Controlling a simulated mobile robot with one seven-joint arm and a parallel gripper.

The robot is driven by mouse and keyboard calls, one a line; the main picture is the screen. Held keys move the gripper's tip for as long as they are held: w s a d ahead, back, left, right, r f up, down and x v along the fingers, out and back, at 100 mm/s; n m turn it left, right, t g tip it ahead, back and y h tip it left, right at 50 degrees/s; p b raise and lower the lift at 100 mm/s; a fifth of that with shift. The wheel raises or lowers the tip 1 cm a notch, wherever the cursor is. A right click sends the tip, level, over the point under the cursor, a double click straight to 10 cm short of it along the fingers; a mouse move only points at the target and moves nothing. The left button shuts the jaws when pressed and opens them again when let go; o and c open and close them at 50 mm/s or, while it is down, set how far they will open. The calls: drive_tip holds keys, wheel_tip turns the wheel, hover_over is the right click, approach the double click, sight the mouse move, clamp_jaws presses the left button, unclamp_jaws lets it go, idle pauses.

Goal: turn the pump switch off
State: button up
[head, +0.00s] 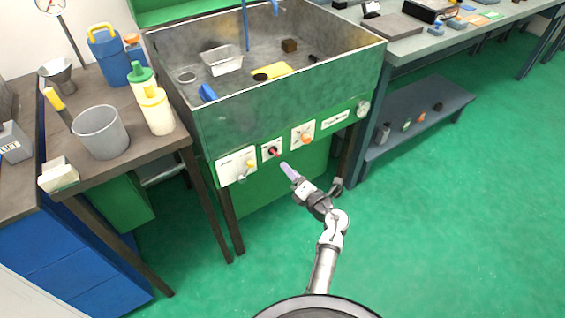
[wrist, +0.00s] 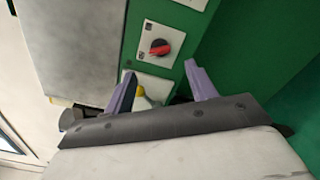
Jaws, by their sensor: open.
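A red rotary switch (head: 273,152) sits on a white plate on the green front panel of the wash basin. In the wrist view the red switch (wrist: 160,47) shows just beyond the fingertips, its handle lying roughly across the picture. The plate lettering is too small to read, so I cannot confirm the pump label. My gripper (head: 287,168) is in front of the panel, just below and right of the switch in the head view. In the wrist view my gripper (wrist: 160,69) has its lilac fingers spread, with nothing held. The fingers appear apart from the switch.
A yellow-handled valve (head: 250,166) is left of the switch, and an orange knob (head: 306,138) is right of it. A gauge (head: 363,108) sits at the panel's right end. A table (head: 150,157) with bottles stands left. The green floor (head: 440,230) is clear on the right.

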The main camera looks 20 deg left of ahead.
drive_tip(key=v, duration=0.5)
drive_tip(key=shift+s+d, duration=0.15)
